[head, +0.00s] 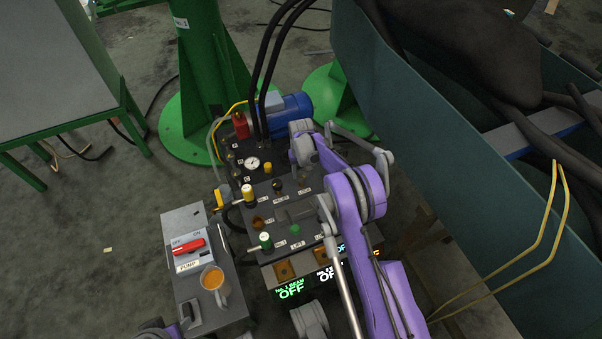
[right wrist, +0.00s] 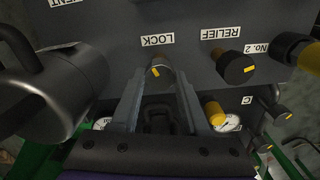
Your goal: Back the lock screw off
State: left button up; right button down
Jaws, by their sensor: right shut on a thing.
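The lock screw (right wrist: 161,73) shows in the right wrist view as a dark knob with a yellow mark, below the LOCK label (right wrist: 157,40) on the grey panel. My right gripper (right wrist: 160,90) is shut on it, with one finger on each side. In the head view my right gripper (head: 303,172) reaches down to the panel (head: 282,222) from the upper right part of it. The screw itself is mostly hidden there by the gripper. The LOCK label (head: 304,191) shows just below. My left gripper's fingers are not in view.
Beside the lock screw is the RELIEF knob (right wrist: 235,68). A yellow-topped knob (head: 249,194), a green knob (head: 265,241) and a gauge (head: 252,163) crowd the panel. A mug (head: 214,284) stands on the pump switch box (head: 184,220). A large teal trough (head: 440,130) lies to the right.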

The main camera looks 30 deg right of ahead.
aim_at(301, 175)
jog(key=n, duration=0.5)
jog(key=shift+n, duration=0.3)
jog(key=n, duration=0.5)
jog(key=shift+n, duration=0.3)
jog(key=shift+c, duration=2)
grip_release()
notch_tip(301, 175, up, 11)
jog(key=p, duration=0.2)
